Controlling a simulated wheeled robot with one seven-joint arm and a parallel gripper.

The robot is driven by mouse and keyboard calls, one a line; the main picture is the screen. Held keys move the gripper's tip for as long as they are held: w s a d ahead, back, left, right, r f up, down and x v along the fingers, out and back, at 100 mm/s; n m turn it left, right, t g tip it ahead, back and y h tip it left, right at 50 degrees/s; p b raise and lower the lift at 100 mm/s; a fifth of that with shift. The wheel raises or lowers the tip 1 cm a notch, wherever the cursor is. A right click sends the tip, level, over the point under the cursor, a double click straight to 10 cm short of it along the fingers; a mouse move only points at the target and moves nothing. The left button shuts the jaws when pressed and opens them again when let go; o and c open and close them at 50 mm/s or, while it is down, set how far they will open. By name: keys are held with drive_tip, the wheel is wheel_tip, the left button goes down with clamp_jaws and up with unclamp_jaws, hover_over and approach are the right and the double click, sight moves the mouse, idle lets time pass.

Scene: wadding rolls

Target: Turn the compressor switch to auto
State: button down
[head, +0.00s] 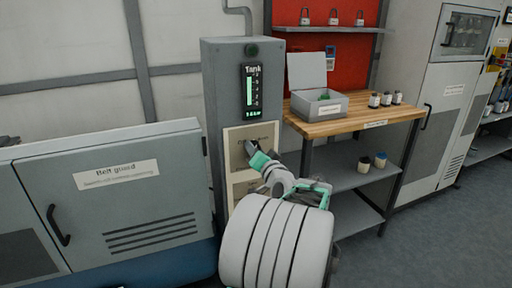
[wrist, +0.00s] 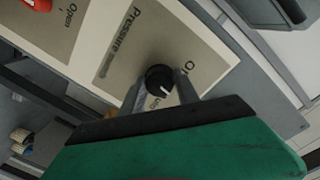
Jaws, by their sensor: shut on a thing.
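The switch is a round black knob (wrist: 158,76) with a pale pointer mark, on a beige plate (wrist: 196,38). In the wrist view the plate reads "Pressure", with other lettering beside the knob partly hidden by my fingers. My gripper (wrist: 158,90) has one finger on each side of the knob and is shut on it. In the head view my gripper (head: 254,151) reaches the upper beige plate (head: 236,138) on the grey column (head: 213,90). There the knob is mostly hidden, and I cannot read which label its pointer faces.
A "Tank" gauge (head: 251,90) is above the plate. A second beige plate (head: 240,184) is below, with a red part (wrist: 38,4) at the wrist view's edge. A wooden bench (head: 350,122) with an open grey box (head: 320,106) stands right; the belt guard cabinet (head: 120,190) stands left.

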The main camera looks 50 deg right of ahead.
drive_tip(key=shift+s+d+m+y+p, duration=0.1)
drive_tip(key=shift+m+y+p, duration=0.05)
drive_tip(key=shift+m+p, duration=1.4)
drive_tip(key=shift+s+m+y+p, duration=0.15)
drive_tip(key=shift+m+p, duration=0.8)
drive_tip(key=shift+m, duration=1.1)
drive_tip(key=shift+w, duration=0.1)
drive_tip(key=c, duration=1.2)
unclamp_jaws()
drive_tip(key=o, duration=0.3)
drive_tip(key=v, duration=0.7)
drive_tip(key=shift+s+a, duration=0.25)
drive_tip(key=shift+s, duration=0.05)
